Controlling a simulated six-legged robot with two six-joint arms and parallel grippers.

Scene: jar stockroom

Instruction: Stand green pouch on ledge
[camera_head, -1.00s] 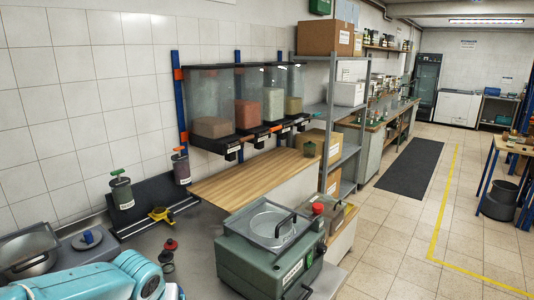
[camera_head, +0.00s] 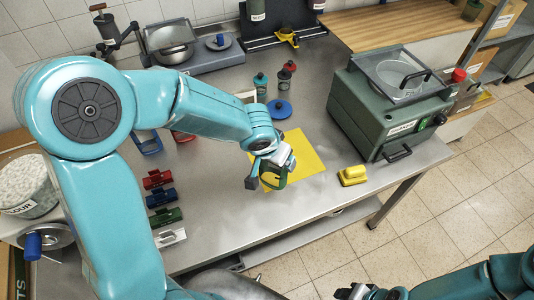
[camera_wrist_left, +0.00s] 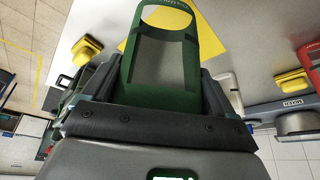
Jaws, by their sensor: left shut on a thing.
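My left gripper (camera_head: 268,172) is shut on the green pouch (camera_head: 273,174) and holds it over the yellow sheet (camera_head: 310,158) on the steel table. The gripper partly hides the pouch in the head view. In the left wrist view the green pouch (camera_wrist_left: 189,62) shows a pale panel and a rounded loop at its far end, between the dark jaws. A wooden-topped ledge (camera_head: 400,28) is at the upper right; I cannot tell whether it is the task's ledge. My right gripper (camera_head: 357,292) is at the bottom edge, too cut off to read.
A green machine (camera_head: 380,105) and a yellow block (camera_head: 352,175) stand right of the sheet. Coloured clips (camera_head: 160,197) are at the left. The table's front middle (camera_head: 255,215) is clear.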

